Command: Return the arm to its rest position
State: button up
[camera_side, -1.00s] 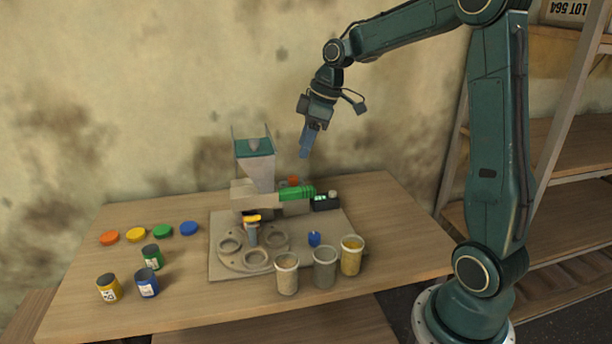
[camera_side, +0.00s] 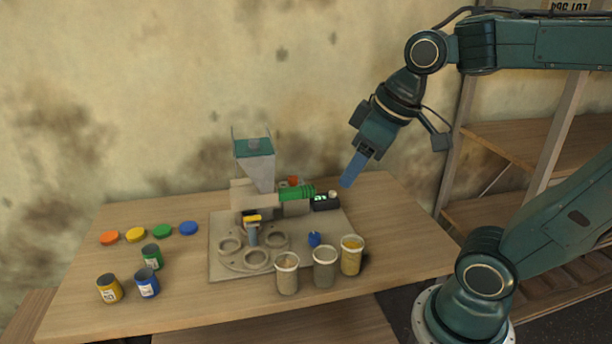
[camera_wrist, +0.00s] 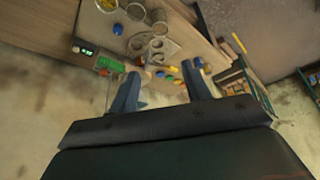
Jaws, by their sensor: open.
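My gripper (camera_side: 349,178) hangs above the right rear part of the table, clear of everything on it. In the wrist view my gripper's two fingers (camera_wrist: 165,80) stand wide apart with nothing between them. My arm is folded back toward the right, its elbow beyond the picture's right edge. In the side view the machine with a grey hopper (camera_side: 256,172) and a green motor (camera_side: 297,193) stands at the table's back, left of my gripper. A round plate with ring-shaped holders (camera_side: 230,264) lies in front of it.
Three filled cups (camera_side: 324,268) stand at the table's front right, with a blue knob (camera_side: 314,239) behind them. Blue, yellow and green jars (camera_side: 147,284) stand at the left. Several coloured lids (camera_side: 162,230) lie behind them. A wooden shelf (camera_side: 505,140) stands behind my arm.

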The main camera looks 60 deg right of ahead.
jog(key=shift+m+t, duration=0.3)
jog(key=shift+m, duration=0.5)
jog(key=s, duration=0.1)
jog(key=s+f, duration=0.1)
jog(key=s, duration=0.3)
jog(key=shift+s+a+f, duration=0.15)
jog(key=shift+a+f, duration=0.2)
jog(key=shift+a, duration=0.05)
dwell(0.4)
